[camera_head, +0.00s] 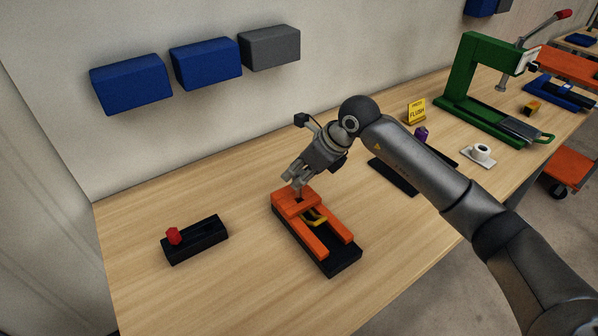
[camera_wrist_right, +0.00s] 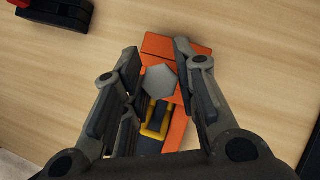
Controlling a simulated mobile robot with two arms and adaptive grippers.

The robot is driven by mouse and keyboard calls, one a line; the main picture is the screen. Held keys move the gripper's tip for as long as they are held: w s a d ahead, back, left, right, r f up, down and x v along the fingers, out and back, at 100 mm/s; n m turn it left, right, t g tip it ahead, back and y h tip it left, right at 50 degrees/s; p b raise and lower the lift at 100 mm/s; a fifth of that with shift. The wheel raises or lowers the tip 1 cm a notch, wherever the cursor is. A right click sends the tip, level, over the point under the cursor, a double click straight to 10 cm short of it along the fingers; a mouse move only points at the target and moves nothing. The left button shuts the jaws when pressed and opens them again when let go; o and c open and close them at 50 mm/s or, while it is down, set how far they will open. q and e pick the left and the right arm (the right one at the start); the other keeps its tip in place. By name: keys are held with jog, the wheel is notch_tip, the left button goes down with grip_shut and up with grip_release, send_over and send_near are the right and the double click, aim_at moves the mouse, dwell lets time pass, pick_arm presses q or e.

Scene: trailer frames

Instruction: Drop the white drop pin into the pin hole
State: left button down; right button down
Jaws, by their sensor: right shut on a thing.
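My right gripper (camera_head: 297,184) is just above the orange end block (camera_head: 287,208) of a fixture on the bench. In the wrist view its two fingers (camera_wrist_right: 157,56) are closed around a pale grey-white hexagonal pin head (camera_wrist_right: 160,81), which I take as the drop pin. The pin's lower part is hidden in both views. In the head view a small dark opening shows on the block's top beneath the fingertips. I cannot tell whether the pin's tip is in it. My left gripper is not in view.
The fixture has orange rails, a black base (camera_head: 346,264) and a yellow piece (camera_head: 317,217). A black block with a red knob (camera_head: 173,236) stands to its left. Blue and grey bins hang on the wall. A green press (camera_head: 462,80) stands at right. The bench front is clear.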

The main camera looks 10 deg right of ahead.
aim_at(299, 196)
jog(key=shift+b, duration=0.5)
dwell(0.7)
jog(key=shift+f+b, duration=2.6)
jog(key=shift+f, duration=0.35)
jog(key=c, duration=1.1)
grip_release()
jog(key=shift+o, duration=0.2)
jog(key=shift+f, duration=0.1)
jog(key=v, duration=1.2)
jog(key=shift+r, duration=0.25)
